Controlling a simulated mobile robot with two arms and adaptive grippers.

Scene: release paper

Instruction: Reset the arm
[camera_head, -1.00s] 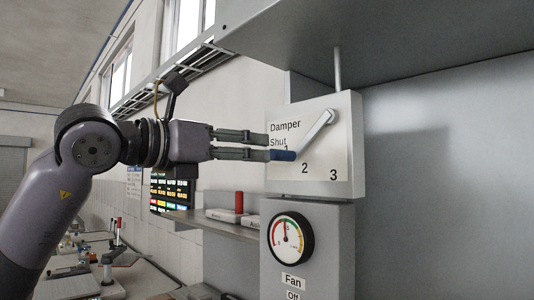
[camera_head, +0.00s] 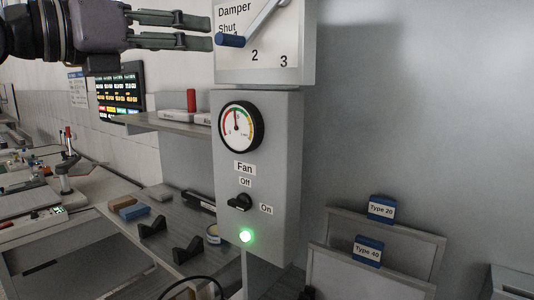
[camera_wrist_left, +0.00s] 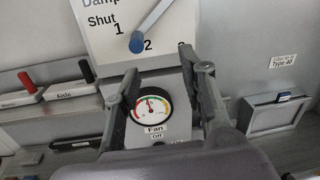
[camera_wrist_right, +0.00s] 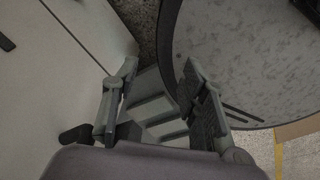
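The damper lever has a grey arm and a blue handle (camera_head: 230,40) on a white panel (camera_head: 290,72) marked Shut, 1, 2, 3. The left wrist view shows the handle (camera_wrist_left: 137,42) beyond the spread, empty fingers (camera_wrist_left: 165,76). My right gripper (camera_wrist_right: 160,66) shows only in its wrist view, open and empty above the floor, near a round grey surface (camera_wrist_right: 235,60).
Below the panel are a gauge (camera_head: 240,127), a fan switch (camera_head: 240,203) turned towards On and a lit green lamp (camera_head: 246,236). A shelf (camera_head: 165,125) and a cluttered bench lie left. Boards labelled Type 20 (camera_head: 381,209) and Type 40 (camera_head: 367,252) stand lower right.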

